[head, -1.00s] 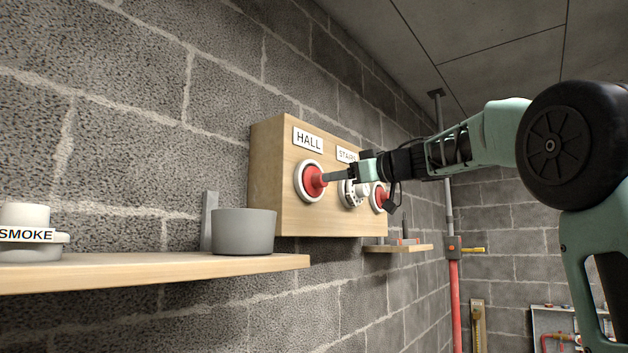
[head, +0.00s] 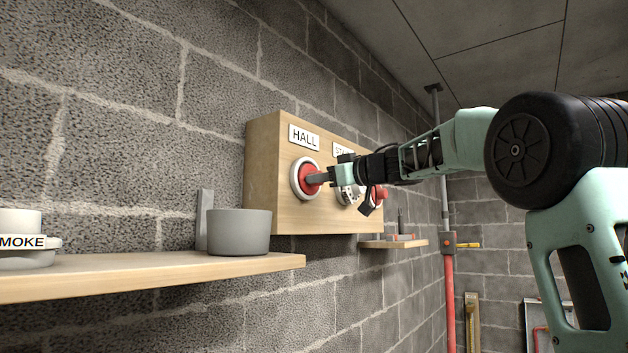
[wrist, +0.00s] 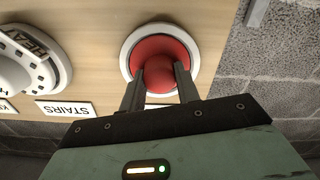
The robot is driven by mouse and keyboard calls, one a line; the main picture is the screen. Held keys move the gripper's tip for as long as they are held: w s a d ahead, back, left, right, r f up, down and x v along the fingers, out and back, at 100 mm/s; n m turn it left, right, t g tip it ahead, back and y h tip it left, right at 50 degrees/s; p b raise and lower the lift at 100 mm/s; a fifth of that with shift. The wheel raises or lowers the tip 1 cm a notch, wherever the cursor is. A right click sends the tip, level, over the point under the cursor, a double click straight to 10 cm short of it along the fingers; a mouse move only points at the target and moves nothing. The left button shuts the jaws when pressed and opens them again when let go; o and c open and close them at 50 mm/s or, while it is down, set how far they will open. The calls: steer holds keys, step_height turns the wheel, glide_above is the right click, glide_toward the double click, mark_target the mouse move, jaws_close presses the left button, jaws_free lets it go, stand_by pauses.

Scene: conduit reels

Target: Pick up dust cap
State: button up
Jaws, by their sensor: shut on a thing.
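The red dust cap (head: 308,179) sits in a white ring under the HALL label (head: 304,137) on the wooden board (head: 265,170). In the wrist view the dust cap (wrist: 160,58) is a red disc with a round knob in the middle. My gripper (wrist: 158,82) is shut on this knob, one finger on each side. The cap is still within its white ring. In the head view my gripper (head: 322,179) reaches the cap from the right and hides part of it.
A white detector (wrist: 30,65) marked HEAT sits beside the cap, by the STAIRS label (wrist: 67,109). Another red cap (head: 380,193) is farther right. A grey bowl (head: 239,232) and a SMOKE-labelled white detector (head: 25,245) stand on the wooden shelf (head: 150,275) below left.

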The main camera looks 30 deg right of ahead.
steer(key=s+d+r, duration=0.3)
steer(key=s+r, duration=0.1)
steer(key=s, duration=0.6)
steer(key=s+d+r, duration=0.4)
steer(key=s, duration=0.6)
steer(key=shift+b, duration=0.3)
stand_by(0.5)
steer(key=shift+d, duration=0.1)
steer(key=shift+w, duration=0.15)
stand_by(0.4)
